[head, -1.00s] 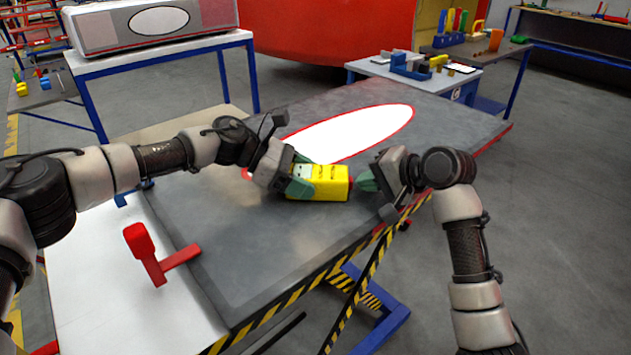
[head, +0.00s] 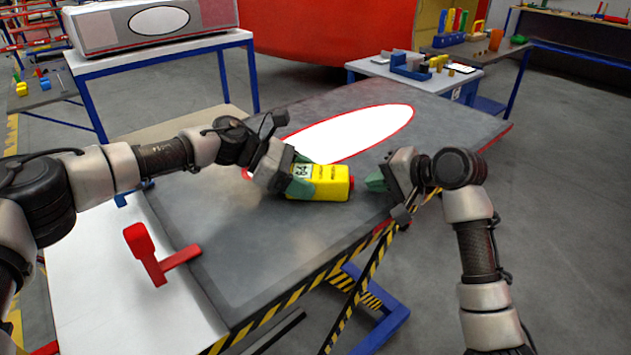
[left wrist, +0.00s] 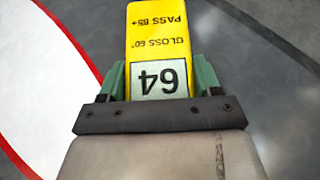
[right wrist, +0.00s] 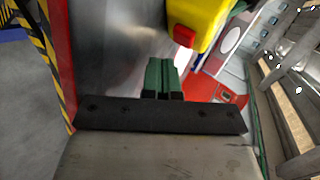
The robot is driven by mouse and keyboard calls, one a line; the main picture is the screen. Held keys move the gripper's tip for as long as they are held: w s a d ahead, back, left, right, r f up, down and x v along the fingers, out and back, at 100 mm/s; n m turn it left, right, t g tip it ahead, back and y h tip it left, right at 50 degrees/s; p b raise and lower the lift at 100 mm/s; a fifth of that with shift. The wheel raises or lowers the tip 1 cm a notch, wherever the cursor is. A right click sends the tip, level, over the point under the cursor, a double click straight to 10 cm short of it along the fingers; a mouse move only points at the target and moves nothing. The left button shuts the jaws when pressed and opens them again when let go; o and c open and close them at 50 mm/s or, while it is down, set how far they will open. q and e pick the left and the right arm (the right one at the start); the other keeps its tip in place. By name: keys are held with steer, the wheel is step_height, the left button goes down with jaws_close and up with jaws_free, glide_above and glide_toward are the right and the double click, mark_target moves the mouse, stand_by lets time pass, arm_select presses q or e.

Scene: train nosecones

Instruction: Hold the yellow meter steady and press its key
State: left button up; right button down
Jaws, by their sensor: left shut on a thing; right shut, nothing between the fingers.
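The yellow meter (head: 330,182) is a box over the grey panel, with its red key (head: 351,183) on the right end. My left gripper (head: 303,178) is shut on its left end. In the left wrist view the meter (left wrist: 158,38) sits between the green fingers (left wrist: 160,80), and its display (left wrist: 159,78) reads 64, upside down there. My right gripper (head: 375,181) is shut and empty, a short gap to the right of the key. In the right wrist view its closed fingertips (right wrist: 161,72) are below and left of the key (right wrist: 184,35).
The grey panel (head: 240,235) has a white oval (head: 350,132) with a red outline and a striped front edge. A red T-shaped tool (head: 150,258) stands at the panel's left edge. A side table (head: 400,72) with blocks is behind.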

arm_select(q)
steer(key=shift+f, duration=0.1)
arm_select(e)
steer(key=shift+d, duration=2.7)
arm_select(q)
steer(key=o, duration=0.8)
arm_select(e)
steer(key=shift+w, duration=0.1)
